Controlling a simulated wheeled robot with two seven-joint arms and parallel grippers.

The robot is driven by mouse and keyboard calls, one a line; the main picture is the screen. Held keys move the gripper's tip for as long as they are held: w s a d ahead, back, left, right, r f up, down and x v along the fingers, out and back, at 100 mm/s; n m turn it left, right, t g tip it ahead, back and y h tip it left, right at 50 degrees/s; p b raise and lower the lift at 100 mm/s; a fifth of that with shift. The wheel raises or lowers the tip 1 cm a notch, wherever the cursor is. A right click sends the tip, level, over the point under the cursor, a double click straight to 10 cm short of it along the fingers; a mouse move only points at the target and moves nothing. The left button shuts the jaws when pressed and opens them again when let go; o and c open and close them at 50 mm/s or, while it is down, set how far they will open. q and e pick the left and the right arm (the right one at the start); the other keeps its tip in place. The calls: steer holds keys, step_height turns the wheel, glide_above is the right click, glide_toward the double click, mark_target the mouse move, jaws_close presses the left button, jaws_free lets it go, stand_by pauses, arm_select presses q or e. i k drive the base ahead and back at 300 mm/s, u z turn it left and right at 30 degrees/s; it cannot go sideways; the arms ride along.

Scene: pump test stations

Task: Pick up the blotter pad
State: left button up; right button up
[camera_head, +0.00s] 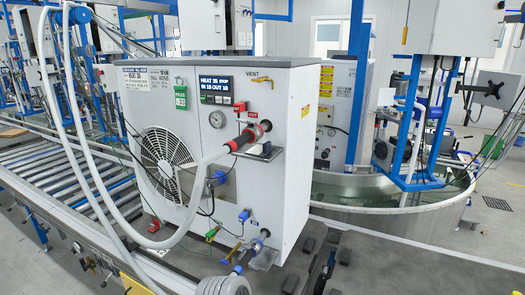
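I cannot make out a blotter pad anywhere in the head view. Neither of my grippers can be made out in this view. The nearest large thing is a white heat pump unit (284,165) with a round fan grille, standing at the middle.
A roller conveyor (80,172) runs along the left. White hoses (86,165) loop in front of the unit. Red-and-black (246,138) and blue-and-black (250,255) hose couplings stick out from the unit. A round metal tank (410,222) stands at right, with grey floor (485,238) beyond it.

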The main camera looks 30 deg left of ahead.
mark_target(260, 151)
steer(key=z, duration=0.95)
steer(key=i, duration=0.6)
steer(key=u, duration=2.5)
